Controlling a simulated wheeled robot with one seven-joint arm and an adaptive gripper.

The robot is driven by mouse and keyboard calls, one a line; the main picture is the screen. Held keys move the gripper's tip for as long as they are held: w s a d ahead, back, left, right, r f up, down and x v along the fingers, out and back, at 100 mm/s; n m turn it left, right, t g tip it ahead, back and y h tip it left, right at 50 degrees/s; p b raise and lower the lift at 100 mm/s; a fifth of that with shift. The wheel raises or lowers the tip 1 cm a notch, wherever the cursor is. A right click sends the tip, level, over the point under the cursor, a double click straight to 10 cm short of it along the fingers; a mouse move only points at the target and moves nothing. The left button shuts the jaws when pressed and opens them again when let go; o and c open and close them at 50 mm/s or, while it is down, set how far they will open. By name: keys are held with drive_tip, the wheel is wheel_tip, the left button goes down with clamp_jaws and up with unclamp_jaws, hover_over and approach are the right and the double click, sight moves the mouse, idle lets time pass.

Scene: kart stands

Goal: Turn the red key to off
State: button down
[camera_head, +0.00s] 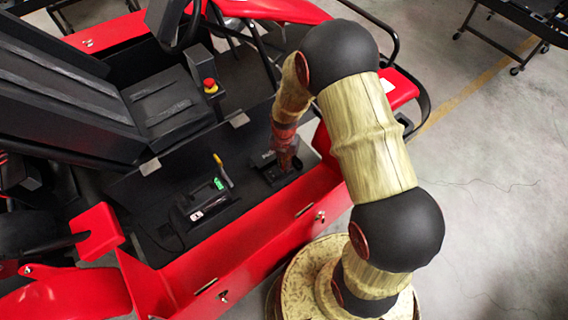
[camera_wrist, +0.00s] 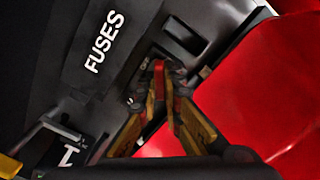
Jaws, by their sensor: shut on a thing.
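The red key (camera_wrist: 159,80) shows in the wrist view as a narrow upright red piece between the fingertips of my gripper (camera_wrist: 163,92). The gripper's yellow-brown fingers are shut on it from both sides. In the head view my gripper (camera_head: 284,168) reaches down to a small black box (camera_head: 267,161) on the kart's side tray, and it hides the key. The lower part of the key and any off mark cannot be made out.
A black panel labelled FUSES (camera_wrist: 104,42) lies beside the fingers. Red bodywork (camera_wrist: 240,90) is close on the right. A unit with a green switch (camera_head: 218,184) and a yellow lever (camera_head: 222,168) stands left of my gripper. A red stop button (camera_head: 210,85) sits near the seat.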

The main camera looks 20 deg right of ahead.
drive_tip(key=n, duration=0.4)
drive_tip(key=c, duration=2)
unclamp_jaws()
drive_tip(key=shift+o, duration=0.6)
drive_tip(key=shift+r, duration=0.15)
wheel_tip(320, 180, up, 12)
